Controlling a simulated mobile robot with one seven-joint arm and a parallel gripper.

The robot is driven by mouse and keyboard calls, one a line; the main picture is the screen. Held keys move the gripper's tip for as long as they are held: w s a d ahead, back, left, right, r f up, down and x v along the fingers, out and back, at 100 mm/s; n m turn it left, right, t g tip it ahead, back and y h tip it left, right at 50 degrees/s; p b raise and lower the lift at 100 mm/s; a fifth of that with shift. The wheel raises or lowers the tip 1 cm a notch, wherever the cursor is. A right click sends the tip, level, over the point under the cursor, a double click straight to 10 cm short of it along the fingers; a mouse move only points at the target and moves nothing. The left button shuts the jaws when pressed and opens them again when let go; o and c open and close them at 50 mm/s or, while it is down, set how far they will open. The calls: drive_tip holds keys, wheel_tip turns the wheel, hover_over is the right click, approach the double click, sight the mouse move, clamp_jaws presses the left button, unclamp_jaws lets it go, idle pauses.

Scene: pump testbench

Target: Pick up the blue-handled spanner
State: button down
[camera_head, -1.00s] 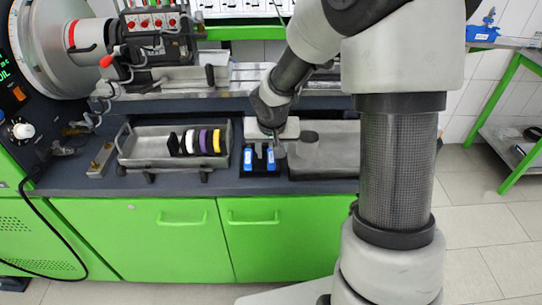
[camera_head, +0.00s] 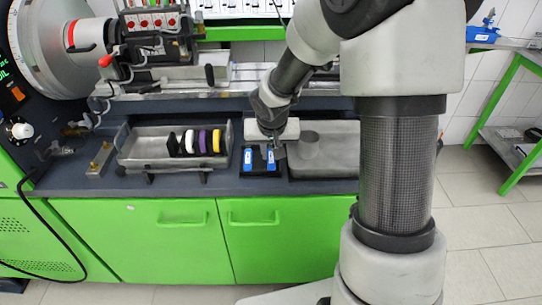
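Two blue handles stand side by side on a small black holder (camera_head: 262,173) on the dark bench top. I take them for spanner handles: a left blue handle (camera_head: 248,159) and a right blue handle (camera_head: 271,158). My gripper (camera_head: 274,148) points down just above the holder, close to the right blue handle. Its fingers are small and partly hidden against the dark background. I cannot tell whether they touch the handle or how far apart they are.
A grey metal tray (camera_head: 126,160) with several black, purple and yellow discs stands left of the holder. A grey metal block (camera_head: 330,165) is close on the right. Green cabinets (camera_head: 160,238) are below the bench. A machine with a large dial is at the far left.

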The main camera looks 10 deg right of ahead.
sight(271, 156)
drive_tip(key=shift+r, duration=0.15)
drive_tip(key=shift+r+p, duration=0.3)
drive_tip(key=shift+p, duration=0.25)
wheel_tip(271, 156, up, 10)
drive_tip(key=p, duration=0.2)
drive_tip(key=shift+f+p, duration=0.15)
drive_tip(key=shift+p, duration=0.2)
drive_tip(key=c, duration=2.2)
unclamp_jaws()
clamp_jaws()
